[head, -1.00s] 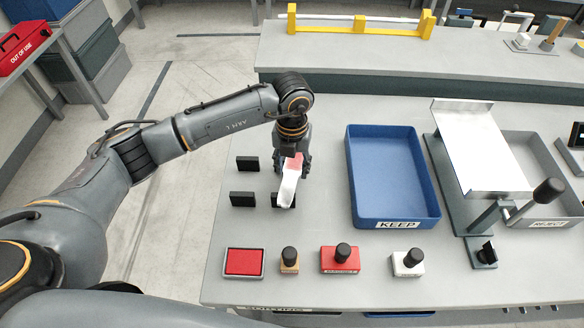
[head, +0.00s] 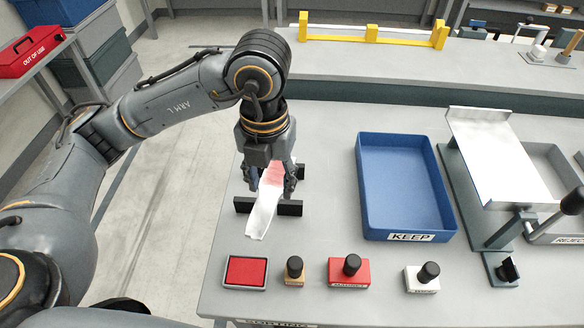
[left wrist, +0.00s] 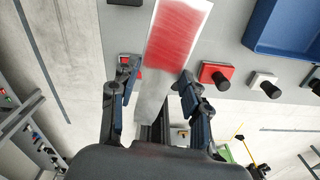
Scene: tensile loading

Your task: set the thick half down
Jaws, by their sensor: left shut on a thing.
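My left gripper (head: 272,186) is shut on a pale metal strip (head: 262,215) with a red patch at its upper part. The strip hangs over the pairs of small black blocks, and its near end passes between the near left block (head: 244,204) and the near right block (head: 289,208). I cannot tell whether it touches them or the table. In the left wrist view the strip (left wrist: 172,40) runs between the two fingers (left wrist: 158,88), its red face showing. The far blocks are mostly hidden by the gripper. My right gripper is not in view.
A blue KEEP tray (head: 447,213) is to the right, with a metal chute (head: 495,160) beyond it. A red ink pad (head: 246,271) and stamps, including a red one (head: 348,273), line the front. Table between blocks and tray is clear.

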